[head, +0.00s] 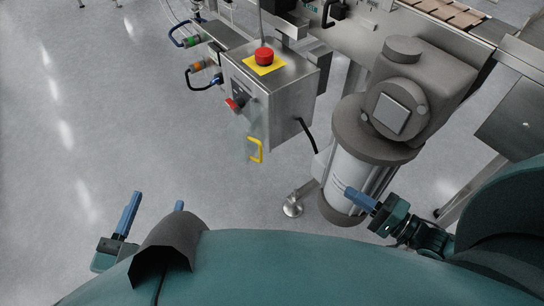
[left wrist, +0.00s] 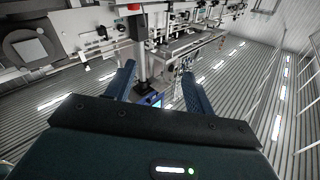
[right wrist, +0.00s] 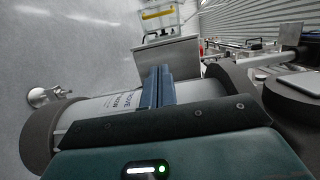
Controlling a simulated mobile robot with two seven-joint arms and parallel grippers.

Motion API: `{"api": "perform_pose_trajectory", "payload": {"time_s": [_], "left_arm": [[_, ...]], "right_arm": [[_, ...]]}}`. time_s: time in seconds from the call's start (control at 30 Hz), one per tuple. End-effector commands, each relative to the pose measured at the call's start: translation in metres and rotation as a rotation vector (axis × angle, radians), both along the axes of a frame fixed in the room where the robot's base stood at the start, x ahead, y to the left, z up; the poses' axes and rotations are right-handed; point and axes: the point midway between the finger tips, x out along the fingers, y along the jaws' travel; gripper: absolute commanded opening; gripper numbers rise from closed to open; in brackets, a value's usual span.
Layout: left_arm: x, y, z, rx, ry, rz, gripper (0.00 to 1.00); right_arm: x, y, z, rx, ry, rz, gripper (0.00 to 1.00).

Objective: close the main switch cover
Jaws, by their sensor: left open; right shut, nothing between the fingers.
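The main switch cover (head: 252,143) is a clear flap with a yellow handle (head: 256,150). It hangs open at the lower front of the steel control box (head: 296,92), below the red switch (head: 234,103). The yellow handle also shows at the top of the right wrist view (right wrist: 158,14). My left gripper (head: 158,199) is open and empty, low on the left, well apart from the cover. My right gripper (head: 349,192) is shut and empty, in front of the white cylinder, to the right of and below the cover. Neither gripper touches the cover.
A red emergency button (head: 264,55) on a yellow plate tops the box. A large grey motor (head: 408,98) stands on the white cylinder (head: 342,185), close to my right gripper. Hoses and fittings (head: 196,68) stick out left of the box. The floor at left is clear.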

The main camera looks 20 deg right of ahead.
Motion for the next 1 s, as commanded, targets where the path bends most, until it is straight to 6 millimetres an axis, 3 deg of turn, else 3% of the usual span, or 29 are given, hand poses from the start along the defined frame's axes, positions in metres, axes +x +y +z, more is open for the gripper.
{"api": "perform_pose_trajectory", "payload": {"time_s": [0.8, 1.0], "left_arm": [[0.001, -0.011, -0.006, -0.114, -0.072, -0.053, 0.54], [0.001, -0.012, -0.006, -0.14, -0.066, -0.061, 0.54]], "right_arm": [[0.148, 0.099, -0.003, -0.001, -0.007, 0.0, 0.0], [0.159, 0.127, -0.003, 0.002, -0.002, 0.0, 0.0]]}}
